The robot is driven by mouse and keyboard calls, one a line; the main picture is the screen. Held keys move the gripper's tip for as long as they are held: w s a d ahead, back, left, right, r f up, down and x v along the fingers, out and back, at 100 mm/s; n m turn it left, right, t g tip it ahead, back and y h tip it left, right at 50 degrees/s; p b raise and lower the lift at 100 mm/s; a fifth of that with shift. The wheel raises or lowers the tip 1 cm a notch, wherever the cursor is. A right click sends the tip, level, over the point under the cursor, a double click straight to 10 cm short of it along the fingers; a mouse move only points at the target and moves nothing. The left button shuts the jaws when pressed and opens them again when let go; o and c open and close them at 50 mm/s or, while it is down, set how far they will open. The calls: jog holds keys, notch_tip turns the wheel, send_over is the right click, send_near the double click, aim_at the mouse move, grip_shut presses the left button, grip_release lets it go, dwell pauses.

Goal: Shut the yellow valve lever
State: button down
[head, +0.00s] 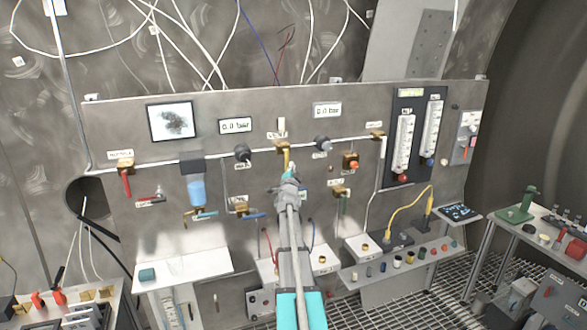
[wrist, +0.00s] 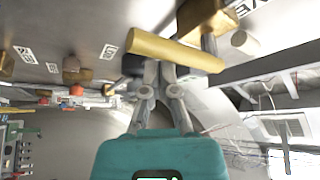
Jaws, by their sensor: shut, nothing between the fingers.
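The yellow valve lever (head: 286,158) is on the upright grey panel, near its upper middle, and points roughly up and down below a small white tag. In the wrist view the yellow lever (wrist: 174,49) is a thick bar across the picture, joined to a brass valve body (wrist: 203,14) at upper right. My gripper (head: 290,174) is in front of the panel, at the lower end of the lever. In the wrist view my gripper (wrist: 160,68) is shut and empty, its fingertips right by the lever. I cannot tell whether they touch it.
Grey round knobs (head: 242,152) and (head: 322,142) flank the lever. A red lever (head: 126,183), a blue filter bowl (head: 196,190) and an orange-knobbed brass valve (head: 351,162) are on the same panel. White shelves (head: 185,268) stick out below. Loose cables hang above.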

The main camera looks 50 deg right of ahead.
jog(key=s+a, duration=0.5)
jog(key=s, duration=0.2)
jog(key=shift+s+a, duration=0.3)
jog(key=shift+a, duration=0.1)
dwell(0.8)
